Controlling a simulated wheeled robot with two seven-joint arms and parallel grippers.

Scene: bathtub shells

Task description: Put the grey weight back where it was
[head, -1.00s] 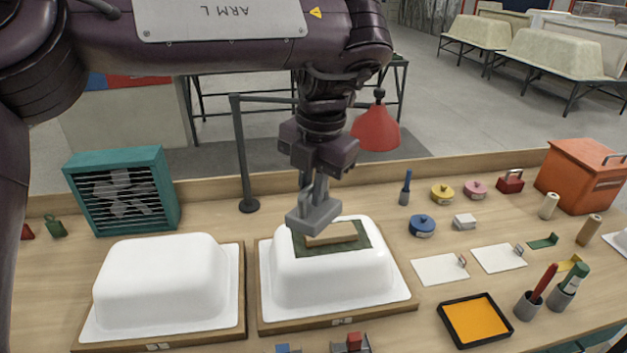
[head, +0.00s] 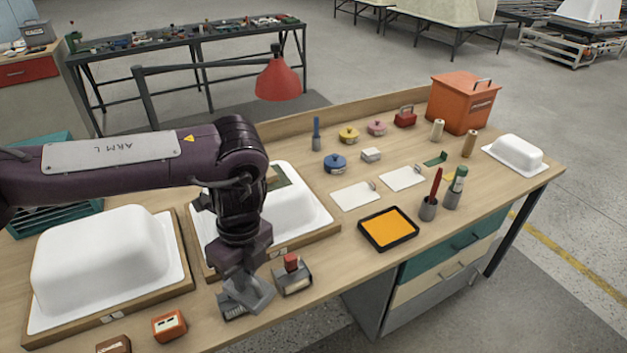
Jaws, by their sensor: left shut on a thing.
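My left gripper (head: 243,278) points down near the front edge of the bench, in front of the right-hand white shell (head: 300,205). It is shut on the grey weight (head: 258,296), which looks slightly tilted, low over the bench top. A grey piece with a ribbed face (head: 232,312) shows just left of the weight. I cannot tell whether the weight touches it or the bench. On top of the right shell a dark green patch (head: 287,177) is partly hidden by my left arm. My right gripper is out of view.
A grey holder with a red top (head: 293,277) stands close right of the weight. An orange box (head: 169,325) and a brown block (head: 114,345) lie to the left, before the left white shell (head: 100,255). An orange-filled tray (head: 388,228) is further right.

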